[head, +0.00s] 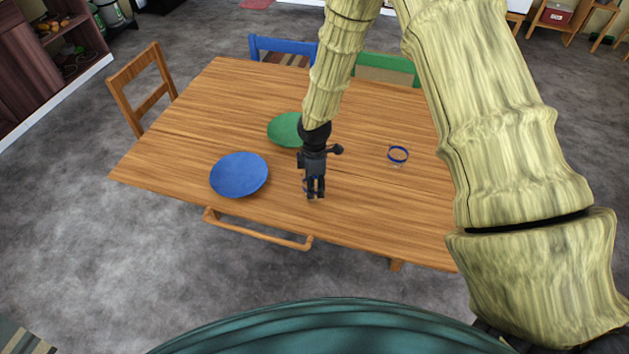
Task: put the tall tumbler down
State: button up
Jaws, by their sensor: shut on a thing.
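My gripper (315,194) points down over the near middle of the wooden table (370,215). It is shut on what looks like the tall tumbler (304,186), a clear glass with a blue rim. Only slivers of it show around the fingers, and the rest is hidden by the gripper. I cannot tell whether its base touches the table.
A blue plate (239,174) lies left of my gripper. A green plate (287,130) lies behind it, partly covered by my arm. A clear, blue-rimmed glass (398,155) stands to the right. Chairs surround the table. The table's near right part is clear.

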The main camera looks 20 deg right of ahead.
jog(key=o, duration=1.2)
jog(key=shift+f, duration=0.1)
jog(key=shift+c, duration=0.2)
jog(key=shift+r, duration=0.2)
notch_tip(320, 180, up, 12)
jog(key=b, duration=0.3)
jog(key=shift+b, duration=0.3)
jog(key=shift+f, duration=0.1)
jog(key=shift+s, duration=0.1)
